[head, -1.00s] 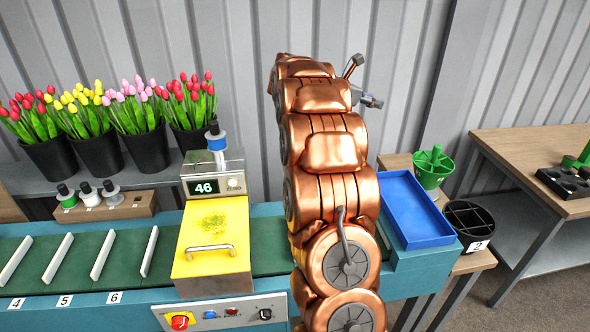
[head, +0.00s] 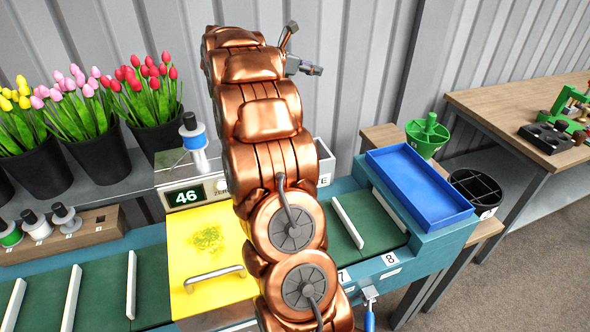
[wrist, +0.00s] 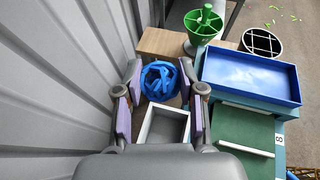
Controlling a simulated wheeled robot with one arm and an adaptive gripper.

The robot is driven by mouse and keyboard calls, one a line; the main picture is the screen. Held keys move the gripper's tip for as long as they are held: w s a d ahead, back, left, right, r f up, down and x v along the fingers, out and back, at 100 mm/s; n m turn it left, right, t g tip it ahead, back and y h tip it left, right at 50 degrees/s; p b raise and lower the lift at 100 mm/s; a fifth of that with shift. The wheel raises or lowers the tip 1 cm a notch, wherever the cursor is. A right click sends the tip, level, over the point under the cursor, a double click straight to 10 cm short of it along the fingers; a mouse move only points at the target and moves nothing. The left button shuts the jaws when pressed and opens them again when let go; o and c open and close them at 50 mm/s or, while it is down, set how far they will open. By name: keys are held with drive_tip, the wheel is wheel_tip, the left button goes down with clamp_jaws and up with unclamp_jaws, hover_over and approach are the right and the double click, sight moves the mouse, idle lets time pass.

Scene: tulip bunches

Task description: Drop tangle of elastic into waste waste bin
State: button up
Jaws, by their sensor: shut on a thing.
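In the wrist view my gripper (wrist: 160,78) is shut on a tangle of blue elastic (wrist: 153,88), which fills the gap between the two fingertips. A grey, square, open-topped box (wrist: 164,124) lies lower in that view, between the purple finger pads; its inside looks empty. In the head view a grey box (head: 325,163) with a label ending in "E", likely the waste bin, stands behind the belt, partly hidden by my arm. I cannot tell how high the tangle is above the box.
A blue tray (head: 418,196) sits at the belt's right end, with a green holder (head: 427,136) and a black divided bin (head: 475,194) beyond it. A yellow plate (head: 207,245) on the scale and several tulip buckets (head: 99,165) are left of my arm. The corrugated wall rises behind.

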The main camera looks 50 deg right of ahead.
wheel_tip(320, 180, down, 23)
drive_tip(key=b, duration=1.6)
drive_tip(key=shift+w+f+b, duration=0.15)
drive_tip(key=shift+w+b, duration=0.15)
drive_tip(key=o, duration=1)
wheel_tip(320, 180, up, 10)
